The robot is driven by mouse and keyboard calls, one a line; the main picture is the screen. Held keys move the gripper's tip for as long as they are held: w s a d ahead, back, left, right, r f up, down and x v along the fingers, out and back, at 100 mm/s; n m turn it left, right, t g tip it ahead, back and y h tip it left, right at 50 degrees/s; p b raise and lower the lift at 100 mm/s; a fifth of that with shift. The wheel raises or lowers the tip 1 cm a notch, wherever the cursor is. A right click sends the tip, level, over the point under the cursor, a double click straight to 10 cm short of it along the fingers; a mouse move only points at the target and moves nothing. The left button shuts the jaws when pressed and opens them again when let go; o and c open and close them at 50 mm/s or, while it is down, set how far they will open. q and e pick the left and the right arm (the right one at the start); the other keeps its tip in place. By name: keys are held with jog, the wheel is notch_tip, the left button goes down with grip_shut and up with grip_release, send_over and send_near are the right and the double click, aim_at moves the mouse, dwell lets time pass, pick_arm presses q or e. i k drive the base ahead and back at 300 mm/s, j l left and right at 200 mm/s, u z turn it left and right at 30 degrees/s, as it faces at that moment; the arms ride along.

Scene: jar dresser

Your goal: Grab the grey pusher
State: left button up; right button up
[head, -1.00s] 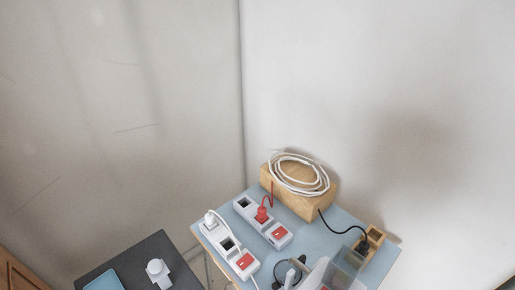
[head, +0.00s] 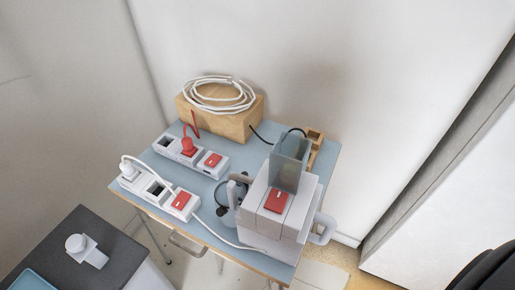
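A pale grey piece with a round knob and a short block-like body (head: 86,250) lies on the dark grey cabinet top at the lower left of the head view. It looks like the grey pusher. Nothing touches it from above. A whitish appliance (head: 262,232) with a red switch and a side handle stands on the blue table. A translucent grey chute (head: 289,160) rises from its top; I cannot make out anything inside it. Neither of my grippers is in view.
The dark cabinet top (head: 75,226) also bears a blue tray (head: 32,281). The blue table (head: 240,160) holds two power strips (head: 175,205) (head: 210,163), loose cords and a wooden box (head: 215,120) with a coiled white cable. A black shape (head: 490,270) is cut off at the lower right.

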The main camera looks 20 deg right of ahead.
aim_at(82, 247)
jog(key=u, duration=1.15)
